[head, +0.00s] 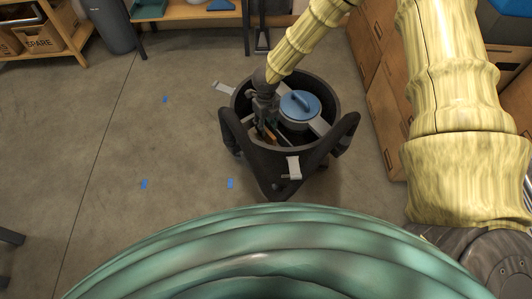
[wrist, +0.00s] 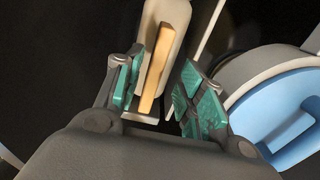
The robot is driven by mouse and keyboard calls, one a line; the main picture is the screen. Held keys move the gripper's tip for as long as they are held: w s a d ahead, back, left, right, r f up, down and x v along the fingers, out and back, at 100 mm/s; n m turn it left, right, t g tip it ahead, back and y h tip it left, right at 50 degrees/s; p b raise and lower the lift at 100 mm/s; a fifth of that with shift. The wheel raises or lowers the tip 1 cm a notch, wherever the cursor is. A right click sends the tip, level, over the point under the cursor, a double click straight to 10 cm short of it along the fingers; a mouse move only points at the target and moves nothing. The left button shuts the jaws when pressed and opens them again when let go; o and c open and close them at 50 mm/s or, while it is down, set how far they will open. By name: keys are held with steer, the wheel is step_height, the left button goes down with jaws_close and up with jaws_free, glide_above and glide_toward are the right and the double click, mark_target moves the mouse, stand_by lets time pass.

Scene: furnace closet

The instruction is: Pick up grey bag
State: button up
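The dark grey, round, open-topped holder with arched straps (head: 327,150) stands on the floor and looks like the bag. Light grey tabs show on its rim. My gripper (head: 268,127) points down inside its opening, on the left side. In the wrist view my gripper (wrist: 160,98) is open, its teal pads apart. A tan strip (wrist: 154,70) and a pale beige piece (wrist: 172,18) show in line with the gap. I cannot tell whether the pads touch them. The holder's inner floor and the lower ends of these pieces are hidden or dark.
A blue-lidded round container (head: 300,105) sits inside the holder, right of my gripper; it also shows in the wrist view (wrist: 280,100). Wooden cabinets (head: 385,105) stand close on the right. A dark grey cylinder (head: 107,22) stands at upper left. The floor at left is open, with blue marks.

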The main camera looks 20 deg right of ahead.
steer(key=f, duration=0.1)
steer(key=f+b, duration=0.1)
steer(key=f, duration=0.1)
steer(key=s+f+b, duration=0.1)
steer(key=f, duration=0.1)
steer(key=shift+a+f, duration=0.1)
jaws_close()
